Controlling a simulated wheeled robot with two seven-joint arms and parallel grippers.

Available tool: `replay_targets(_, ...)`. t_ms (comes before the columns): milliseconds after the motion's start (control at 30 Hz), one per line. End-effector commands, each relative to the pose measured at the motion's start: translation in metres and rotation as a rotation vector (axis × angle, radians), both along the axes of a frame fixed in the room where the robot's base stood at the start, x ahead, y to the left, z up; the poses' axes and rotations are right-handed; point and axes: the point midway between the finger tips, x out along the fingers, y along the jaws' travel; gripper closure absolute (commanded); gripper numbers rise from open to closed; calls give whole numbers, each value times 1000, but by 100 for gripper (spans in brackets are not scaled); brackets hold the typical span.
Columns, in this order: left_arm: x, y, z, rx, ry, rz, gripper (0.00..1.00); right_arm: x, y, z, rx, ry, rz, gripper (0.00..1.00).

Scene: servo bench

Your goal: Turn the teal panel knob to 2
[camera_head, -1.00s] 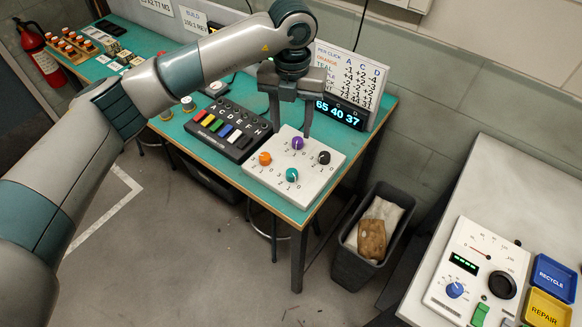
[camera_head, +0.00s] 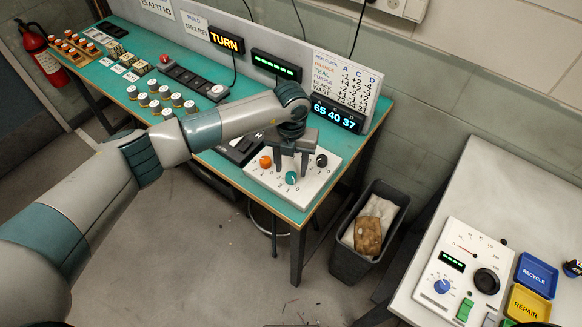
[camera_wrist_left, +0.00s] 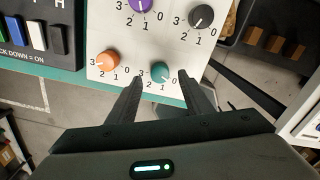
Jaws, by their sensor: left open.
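The teal knob (camera_head: 291,178) is on the near edge of the white knob panel (camera_head: 318,191). It also shows in the left wrist view (camera_wrist_left: 160,72), with digits 0 to 3 around it; its pointer is too small to read surely. My left gripper (camera_head: 291,173) is open, its fingers pointing down on either side of the teal knob in the picture. I cannot tell whether they touch it. The orange knob (camera_wrist_left: 108,60), the purple knob (camera_wrist_left: 139,4) and the black knob (camera_wrist_left: 201,16) sit nearby. My right gripper is not in view.
The display (camera_head: 337,114) behind the panel reads 65 40 37, below a per-click chart (camera_head: 345,78). A lit sign (camera_head: 226,39) reads TURN. A grey bin (camera_head: 350,262) stands right of the teal bench. A second bench (camera_head: 460,185) with a dial panel is at right.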

Motion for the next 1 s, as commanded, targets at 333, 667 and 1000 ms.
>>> replay_targets(333,0,0,-32,-1,1,1,54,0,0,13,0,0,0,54)
replay_targets(667,0,0,-34,0,0,0,54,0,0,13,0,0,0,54)
replay_targets(1000,0,0,-34,0,0,-1,95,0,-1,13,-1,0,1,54)
